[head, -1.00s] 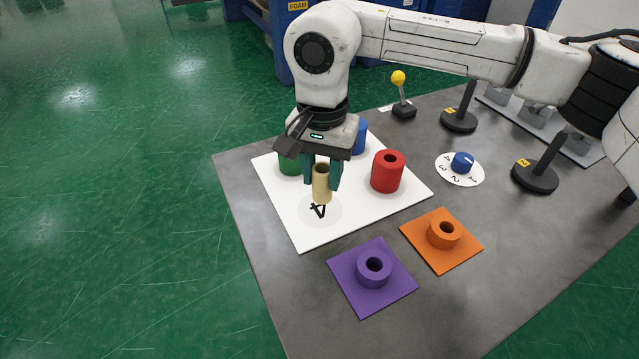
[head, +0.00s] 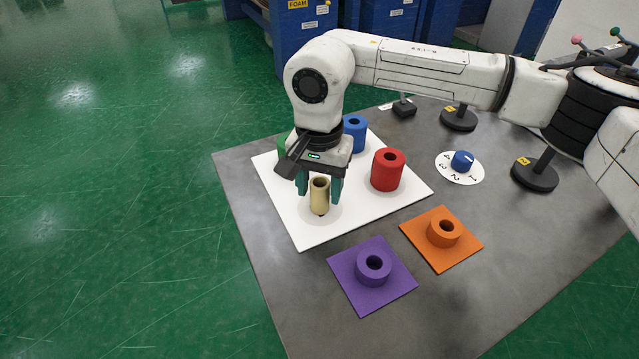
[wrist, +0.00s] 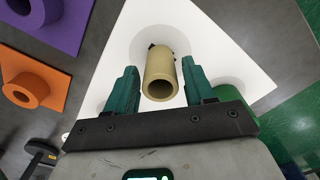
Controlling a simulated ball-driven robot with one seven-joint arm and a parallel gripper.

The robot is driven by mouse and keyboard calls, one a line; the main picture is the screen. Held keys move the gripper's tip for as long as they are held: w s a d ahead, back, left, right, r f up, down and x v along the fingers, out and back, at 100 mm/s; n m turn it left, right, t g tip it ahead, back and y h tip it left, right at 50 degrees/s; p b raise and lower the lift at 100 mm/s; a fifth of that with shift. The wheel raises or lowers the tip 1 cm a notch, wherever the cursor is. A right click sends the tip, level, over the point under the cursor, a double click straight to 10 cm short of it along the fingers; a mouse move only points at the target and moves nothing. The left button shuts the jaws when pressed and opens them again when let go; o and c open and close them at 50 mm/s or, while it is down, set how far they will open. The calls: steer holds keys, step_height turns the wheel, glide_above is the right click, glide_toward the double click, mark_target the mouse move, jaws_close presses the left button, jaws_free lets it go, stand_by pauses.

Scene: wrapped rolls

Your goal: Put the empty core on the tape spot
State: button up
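The tan empty core (head: 319,196) stands upright on the pale grey round spot (head: 335,212) on the white board (head: 300,226). Its foot covers most of the dark mark there. My gripper (wrist: 160,78) is open around the core. In the wrist view, a gap shows between the core and each teal finger. The core's open end faces the wrist camera.
A red roll (head: 388,171), a blue roll (head: 354,134) and a partly hidden green roll (head: 283,148) stand on the board. Purple (head: 373,265) and orange (head: 444,232) rolls sit on matching mats in front. A blue knob (head: 462,160) is at right.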

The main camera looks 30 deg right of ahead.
steer(key=shift+o, duration=0.5)
steer(key=shift+r, duration=0.1)
steer(key=shift+r+p, duration=0.2)
steer(key=shift+p, duration=0.1)
step_height(320, 180, up, 12)
steer(key=shift+f, duration=0.1)
